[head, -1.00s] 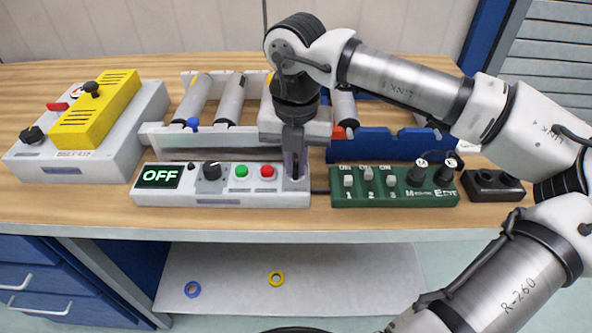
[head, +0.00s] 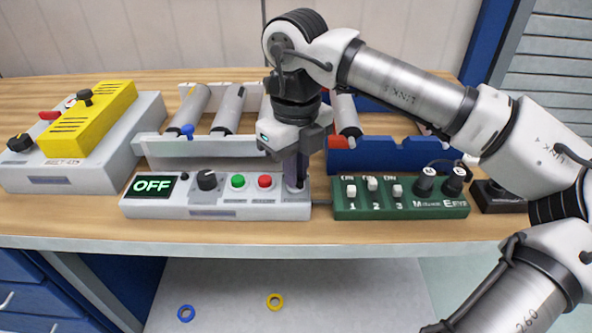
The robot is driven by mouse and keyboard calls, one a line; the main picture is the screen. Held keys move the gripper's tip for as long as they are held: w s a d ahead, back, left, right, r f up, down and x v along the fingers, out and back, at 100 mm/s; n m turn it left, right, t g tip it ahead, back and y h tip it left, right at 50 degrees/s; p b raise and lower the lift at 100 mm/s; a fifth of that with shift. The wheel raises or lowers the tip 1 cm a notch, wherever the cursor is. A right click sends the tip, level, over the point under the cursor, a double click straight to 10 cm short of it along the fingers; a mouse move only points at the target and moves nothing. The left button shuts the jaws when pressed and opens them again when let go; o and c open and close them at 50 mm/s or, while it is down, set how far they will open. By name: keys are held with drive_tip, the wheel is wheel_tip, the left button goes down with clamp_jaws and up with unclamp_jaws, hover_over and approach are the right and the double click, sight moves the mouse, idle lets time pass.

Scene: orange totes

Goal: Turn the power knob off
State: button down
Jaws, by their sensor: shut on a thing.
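A white control box (head: 215,212) lies at the front of the bench. Its display (head: 152,186) reads OFF in green letters. A black knob (head: 207,180), a green button (head: 238,181) and a red button (head: 265,181) follow to the right. My gripper (head: 296,184) points down onto the right end of this box, right of the red button. Its fingers are shut on a small control there, mostly hidden between them. I cannot see its shape or marking clearly.
A green box (head: 400,210) with switches and two black knobs stands close on the right. A grey box (head: 85,165) with a yellow top is at the left. Rollers (head: 228,110) and a blue block (head: 385,155) stand behind.

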drive_tip(key=shift+n, duration=0.5)
drive_tip(key=c, duration=1.5)
unclamp_jaws()
wheel_tip(320, 180, up, 14)
drive_tip(key=shift+f, duration=0.1)
